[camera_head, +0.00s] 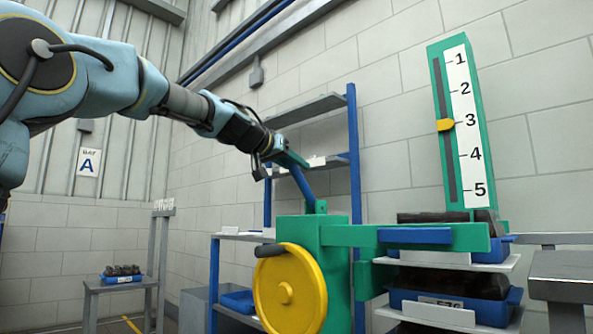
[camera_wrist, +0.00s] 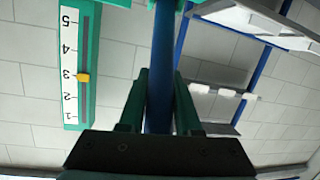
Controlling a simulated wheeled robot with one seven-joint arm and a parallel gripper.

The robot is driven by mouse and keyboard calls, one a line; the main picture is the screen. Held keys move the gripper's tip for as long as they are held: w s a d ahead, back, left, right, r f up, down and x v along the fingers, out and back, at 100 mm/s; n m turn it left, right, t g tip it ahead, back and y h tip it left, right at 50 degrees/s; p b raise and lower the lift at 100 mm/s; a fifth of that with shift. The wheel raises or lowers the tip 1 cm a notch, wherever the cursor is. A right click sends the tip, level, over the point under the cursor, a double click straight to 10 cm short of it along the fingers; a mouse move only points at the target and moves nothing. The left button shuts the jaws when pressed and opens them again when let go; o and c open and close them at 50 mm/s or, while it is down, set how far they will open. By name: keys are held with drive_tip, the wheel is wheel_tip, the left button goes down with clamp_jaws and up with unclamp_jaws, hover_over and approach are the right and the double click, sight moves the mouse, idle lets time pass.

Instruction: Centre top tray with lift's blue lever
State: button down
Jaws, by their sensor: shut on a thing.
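The blue lever (camera_head: 306,190) rises from the green lift body (camera_head: 318,232) and tilts to the left toward my gripper (camera_head: 288,162). My gripper is shut on the lever's upper part. In the wrist view the blue lever (camera_wrist: 162,60) runs between the two green fingers. A yellow wheel (camera_head: 290,290) with a dark handle is on the lift's front. The top blue tray (camera_head: 502,248) holds dark pieces and sits on a pale shelf at the right, partly hidden by the lift's green arm (camera_head: 460,237). The yellow pointer (camera_head: 445,125) on the numbered scale is at 3.
A second blue tray (camera_head: 500,311) with dark contents sits below the top one. A blue-posted rack (camera_head: 354,150) stands behind the lift. A small table (camera_head: 120,286) with a blue tray is at the far left. A grey surface (camera_head: 560,270) is at the right edge.

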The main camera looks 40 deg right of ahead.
drive_tip(key=shift+f, duration=0.2)
drive_tip(key=c, duration=0.6)
unclamp_jaws()
drive_tip(key=shift+r, duration=0.15)
drive_tip(key=shift+a, duration=0.2)
drive_tip(key=b+v, duration=0.4)
drive_tip(key=v, duration=0.6)
drive_tip(key=shift+a, duration=0.25)
drive_tip(key=shift+s, duration=0.1)
